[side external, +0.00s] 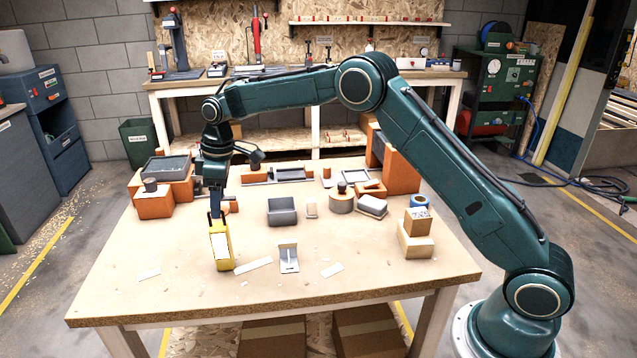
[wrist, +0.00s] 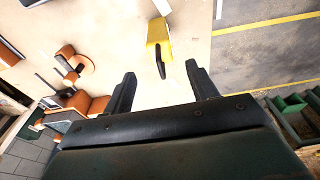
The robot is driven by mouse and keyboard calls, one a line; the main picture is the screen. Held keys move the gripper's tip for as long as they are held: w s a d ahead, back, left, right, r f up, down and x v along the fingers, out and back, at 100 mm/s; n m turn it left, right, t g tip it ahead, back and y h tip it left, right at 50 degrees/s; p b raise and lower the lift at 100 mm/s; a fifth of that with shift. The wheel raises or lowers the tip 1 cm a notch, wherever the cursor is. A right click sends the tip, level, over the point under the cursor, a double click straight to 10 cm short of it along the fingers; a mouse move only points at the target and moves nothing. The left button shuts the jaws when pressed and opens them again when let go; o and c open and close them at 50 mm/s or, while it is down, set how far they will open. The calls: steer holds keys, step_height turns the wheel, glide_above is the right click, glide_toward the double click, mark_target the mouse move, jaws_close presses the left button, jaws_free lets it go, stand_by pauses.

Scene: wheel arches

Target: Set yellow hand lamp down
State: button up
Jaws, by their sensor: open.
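The yellow hand lamp (side external: 222,248) stands upright on the worktable (side external: 380,280), toward its left front, with a pale face on its body. My gripper (side external: 215,217) points down right at the lamp's top in the side view. In the wrist view my gripper (wrist: 160,72) has its two dark fingers spread wide, with nothing clamped between them. The lamp (wrist: 158,32) shows there beyond the fingertips, its black part (wrist: 162,68) pointing back between them. I cannot tell how much height separates the fingers from the lamp.
A pale strip (side external: 253,265) and a small grey bracket (side external: 288,257) lie right of the lamp. A grey bin (side external: 282,211) stands behind them. Orange blocks (side external: 153,205) stand at the back left, stacked boxes (side external: 416,240) at the right. The front of the table is mostly clear.

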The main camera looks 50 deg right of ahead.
steer(key=shift+s+d+r, duration=0.1)
steer(key=shift+d+r, duration=0.05)
steer(key=shift+r, duration=0.95)
steer(key=shift+s+d+r, duration=0.1)
steer(key=shift+r, duration=1)
steer(key=shift+s+r, duration=0.1)
steer(key=s+d+r+m+t, duration=0.1)
steer(key=s+d+r+m, duration=0.1)
steer(key=s+r, duration=0.65)
steer(key=s+d+r+m+t, duration=0.1)
steer(key=s+r+m, duration=0.35)
steer(key=s, duration=0.75)
steer(key=s+d+f+m+t, duration=0.1)
steer(key=s+f, duration=0.1)
steer(key=s, duration=0.9)
steer(key=s+d+f+m+t+h, duration=0.1)
steer(key=s+d+f, duration=0.1)
steer(key=s, duration=0.8)
steer(key=shift+s+d, duration=0.25)
steer(key=shift+s, duration=0.15)
